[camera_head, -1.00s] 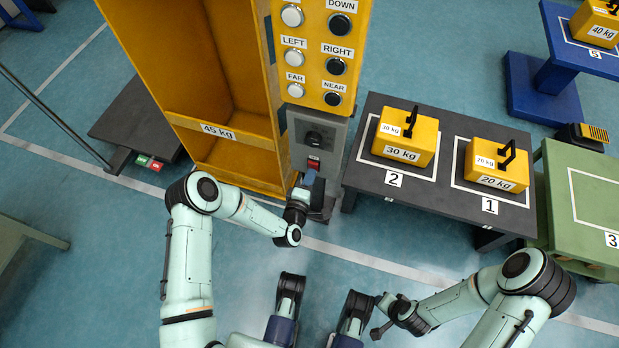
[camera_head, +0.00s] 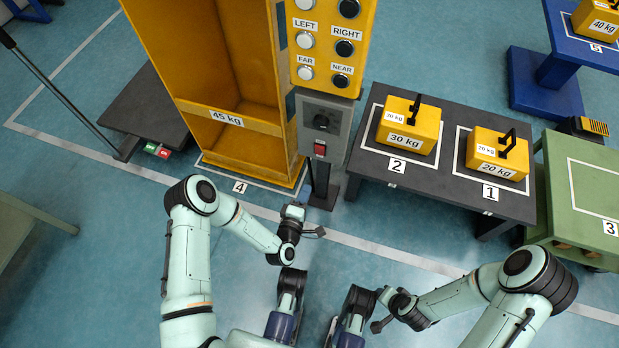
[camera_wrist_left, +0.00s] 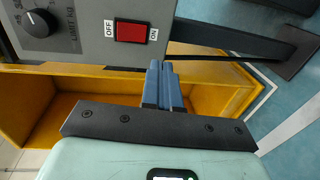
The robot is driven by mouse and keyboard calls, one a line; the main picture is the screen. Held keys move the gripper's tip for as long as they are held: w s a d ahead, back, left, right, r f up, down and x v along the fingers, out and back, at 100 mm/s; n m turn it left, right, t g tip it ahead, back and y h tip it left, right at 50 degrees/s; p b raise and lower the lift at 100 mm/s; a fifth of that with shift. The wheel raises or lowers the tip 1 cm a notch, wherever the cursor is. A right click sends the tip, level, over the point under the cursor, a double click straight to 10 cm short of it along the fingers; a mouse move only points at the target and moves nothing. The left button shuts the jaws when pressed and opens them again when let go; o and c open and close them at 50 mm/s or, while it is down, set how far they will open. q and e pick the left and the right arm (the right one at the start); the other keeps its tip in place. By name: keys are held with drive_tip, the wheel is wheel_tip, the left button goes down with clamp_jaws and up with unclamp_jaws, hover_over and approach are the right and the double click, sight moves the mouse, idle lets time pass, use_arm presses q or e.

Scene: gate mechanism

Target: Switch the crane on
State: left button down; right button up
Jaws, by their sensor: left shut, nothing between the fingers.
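The crane's switch is a red rocker (camera_head: 320,149) on the grey control box (camera_head: 340,110), below a black dial. In the left wrist view the red rocker (camera_wrist_left: 131,32) sits between the labels OFF on its left and ON on its right. I cannot tell which side is pressed in. My left gripper (camera_head: 293,212) is in front of the box, apart from the switch. In the left wrist view its blue fingers (camera_wrist_left: 160,68) are shut and empty, with the tips just below and right of the rocker. My right gripper (camera_head: 378,324) is low and far from the box; its jaws are unclear.
A yellow panel (camera_head: 325,62) with several round buttons stands above the box. Left of it is a tall yellow 45 kg frame (camera_head: 215,140). A dark table (camera_head: 440,172) with 30 kg and 20 kg weights stands right.

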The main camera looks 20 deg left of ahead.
use_arm(q)
drive_tip(key=s, duration=0.2)
drive_tip(key=shift+s+f, duration=0.2)
drive_tip(key=shift+s, duration=0.1)
use_arm(e)
drive_tip(key=shift+w+a+r, duration=0.15)
drive_tip(key=shift+w+r, duration=0.35)
